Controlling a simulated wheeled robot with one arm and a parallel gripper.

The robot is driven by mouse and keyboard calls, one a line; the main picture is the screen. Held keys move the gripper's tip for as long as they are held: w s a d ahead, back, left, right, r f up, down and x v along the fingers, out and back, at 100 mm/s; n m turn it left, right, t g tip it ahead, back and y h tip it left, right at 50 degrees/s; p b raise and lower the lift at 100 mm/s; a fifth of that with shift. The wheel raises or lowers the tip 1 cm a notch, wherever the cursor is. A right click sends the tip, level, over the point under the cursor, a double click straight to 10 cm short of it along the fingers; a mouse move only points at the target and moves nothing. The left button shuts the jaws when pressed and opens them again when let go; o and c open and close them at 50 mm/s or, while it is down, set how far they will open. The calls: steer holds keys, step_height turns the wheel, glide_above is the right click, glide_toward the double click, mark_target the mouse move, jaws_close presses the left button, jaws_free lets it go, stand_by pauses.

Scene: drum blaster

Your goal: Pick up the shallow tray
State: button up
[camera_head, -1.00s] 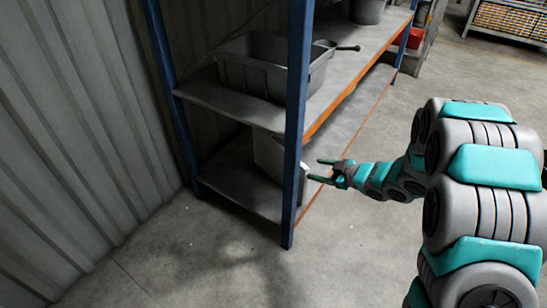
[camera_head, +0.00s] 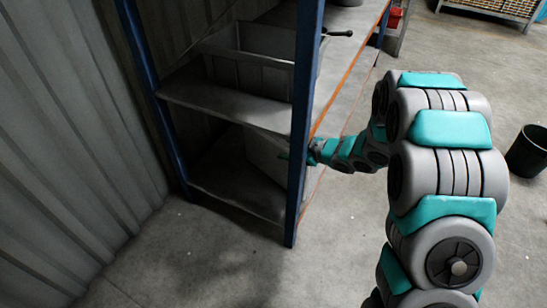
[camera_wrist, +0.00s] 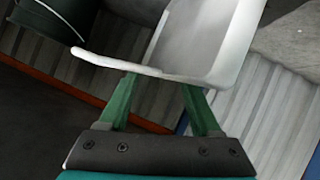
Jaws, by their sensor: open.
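The shallow tray (camera_wrist: 195,45) is pale grey-white with a raised rim, and it fills the upper middle of the wrist view. In the head view the tray (camera_head: 264,155) leans on the lower shelf, partly hidden by the blue post. My gripper (camera_wrist: 158,82) is open, with its two green fingers spread and their tips reaching the tray's near rim. I cannot tell whether they touch it. In the head view my gripper (camera_head: 283,156) is at the shelf opening, partly behind the post.
The blue front post (camera_head: 303,120) stands close to my gripper. A grey bin (camera_head: 245,75) sits on the shelf above. A dark bucket (camera_wrist: 55,15) shows top left in the wrist view. A black bucket (camera_head: 528,152) stands on the floor at right. The front floor is clear.

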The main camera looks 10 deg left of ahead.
mark_target(280, 146)
steer(key=x, duration=0.3)
steer(key=b+x, duration=0.1)
steer(key=x, duration=0.1)
steer(key=shift+w+a+r, duration=0.2)
steer(key=shift+a, duration=0.3)
jaws_close()
steer(key=shift+r, duration=0.1)
stand_by(0.9)
